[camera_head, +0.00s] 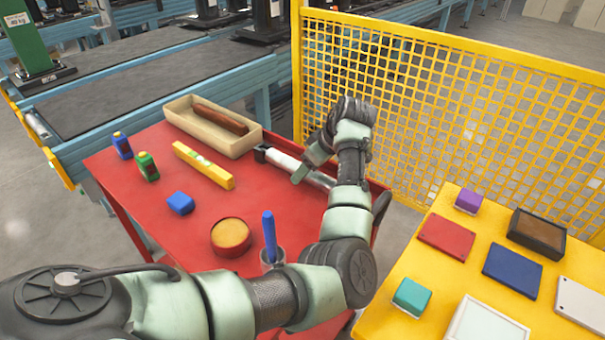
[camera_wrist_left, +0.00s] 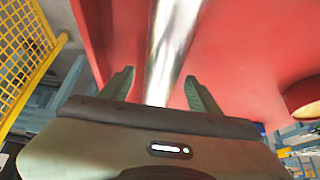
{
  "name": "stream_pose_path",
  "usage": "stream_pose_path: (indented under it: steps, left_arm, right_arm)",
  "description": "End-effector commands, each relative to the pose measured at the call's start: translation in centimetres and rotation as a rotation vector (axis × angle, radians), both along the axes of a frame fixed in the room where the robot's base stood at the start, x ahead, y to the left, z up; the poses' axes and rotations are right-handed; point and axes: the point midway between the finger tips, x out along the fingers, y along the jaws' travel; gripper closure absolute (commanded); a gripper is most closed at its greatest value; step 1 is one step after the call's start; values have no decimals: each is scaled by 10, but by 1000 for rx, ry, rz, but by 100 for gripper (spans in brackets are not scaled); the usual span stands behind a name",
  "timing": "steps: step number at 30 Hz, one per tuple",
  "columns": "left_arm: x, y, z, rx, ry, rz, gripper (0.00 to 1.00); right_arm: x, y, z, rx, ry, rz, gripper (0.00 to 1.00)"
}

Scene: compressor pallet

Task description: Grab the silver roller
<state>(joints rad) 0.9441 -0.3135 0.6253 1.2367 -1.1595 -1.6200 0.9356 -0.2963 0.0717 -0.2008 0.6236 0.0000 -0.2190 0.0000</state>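The silver roller (camera_head: 284,160) lies on the red table near its right edge, with a dark end piece at its left end. My left arm reaches over the table, and my left gripper (camera_head: 304,172) is at the roller, covering part of it. In the left wrist view the shiny roller (camera_wrist_left: 170,50) runs between the two green fingers of the left gripper (camera_wrist_left: 160,88). The fingers are apart, with a gap visible on each side of the roller. My right gripper is not in view.
The red table (camera_head: 115,190) also holds a wooden tray (camera_head: 180,118), a yellow level (camera_head: 203,165), blue and green bottles, a blue block (camera_head: 180,203), a round tin (camera_head: 231,237) and a cup with a blue tool. A yellow mesh fence (camera_head: 450,90) stands behind; a yellow table (camera_head: 385,315) is right.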

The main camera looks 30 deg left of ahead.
Motion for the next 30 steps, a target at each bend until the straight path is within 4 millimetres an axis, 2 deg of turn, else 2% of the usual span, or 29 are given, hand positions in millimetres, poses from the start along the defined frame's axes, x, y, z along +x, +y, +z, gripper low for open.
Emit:
stream_pose_path:
  steps: [1,6,14,20,26,30]
  left_arm:
    - [0,0,0,0,0,0,54]
    - [0,1,0,0,0,0,100]
    - [0,1,1,2,-1,2,100]
    - [0,1,4,2,-1,2,100]
    - [1,2,23,5,-6,2,100]
    - [1,2,47,3,-7,3,100]
  right_arm:
    - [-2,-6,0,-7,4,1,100]
    - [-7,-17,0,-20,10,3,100]
    - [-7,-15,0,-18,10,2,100]
    - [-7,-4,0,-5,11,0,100]
    - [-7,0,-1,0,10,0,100]
    - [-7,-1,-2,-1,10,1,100]
